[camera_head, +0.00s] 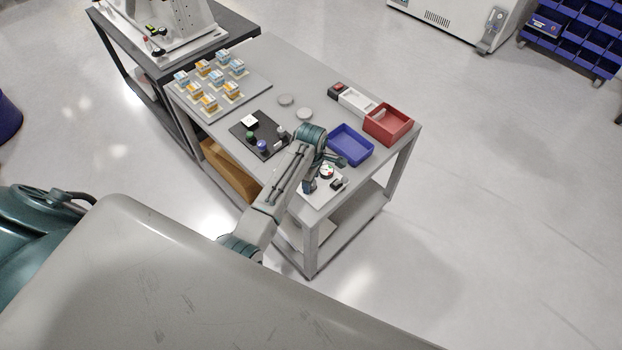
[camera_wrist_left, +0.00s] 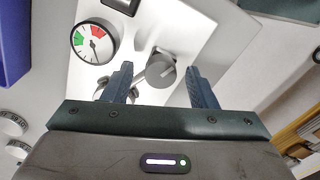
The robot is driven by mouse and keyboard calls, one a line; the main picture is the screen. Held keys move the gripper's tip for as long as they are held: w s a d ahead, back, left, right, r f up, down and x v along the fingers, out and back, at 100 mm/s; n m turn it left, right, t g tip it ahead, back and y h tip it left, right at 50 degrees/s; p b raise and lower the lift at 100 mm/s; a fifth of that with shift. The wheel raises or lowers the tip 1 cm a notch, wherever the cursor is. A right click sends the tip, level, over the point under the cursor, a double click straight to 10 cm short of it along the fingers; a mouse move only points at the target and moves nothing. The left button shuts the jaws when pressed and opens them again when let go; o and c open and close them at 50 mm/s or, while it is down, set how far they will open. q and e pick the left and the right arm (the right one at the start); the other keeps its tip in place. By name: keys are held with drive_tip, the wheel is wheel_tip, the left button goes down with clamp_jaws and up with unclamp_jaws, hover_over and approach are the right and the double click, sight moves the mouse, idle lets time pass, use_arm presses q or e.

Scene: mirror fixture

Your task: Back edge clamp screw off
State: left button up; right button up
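The white fixture (camera_head: 190,18) at the upper left carries small yellow-black and red parts. It stands on a dark table, and I cannot make out a back edge clamp screw on it. My left gripper (camera_head: 322,178) is far from it, over a small white panel (camera_head: 318,198) at the near end of the grey table. In the left wrist view the gripper (camera_wrist_left: 160,88) is open, with a grey knob (camera_wrist_left: 160,70) showing between its fingers. I cannot tell whether the fingers touch the knob. My right gripper is not in view.
The panel has a red-green gauge (camera_wrist_left: 95,42). Near it are a blue tray (camera_head: 351,145), a red bin (camera_head: 388,124) and a black mat (camera_head: 262,138) with small parts. A tray (camera_head: 185,106) of orange and blue boxes stands at the table's far left.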

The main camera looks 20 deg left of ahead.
use_arm(q)
wheel_tip(320, 180, up, 11)
drive_tip(key=b, duration=0.3)
idle(0.4)
drive_tip(key=shift+s+f, duration=0.1)
drive_tip(key=shift+f, duration=0.05)
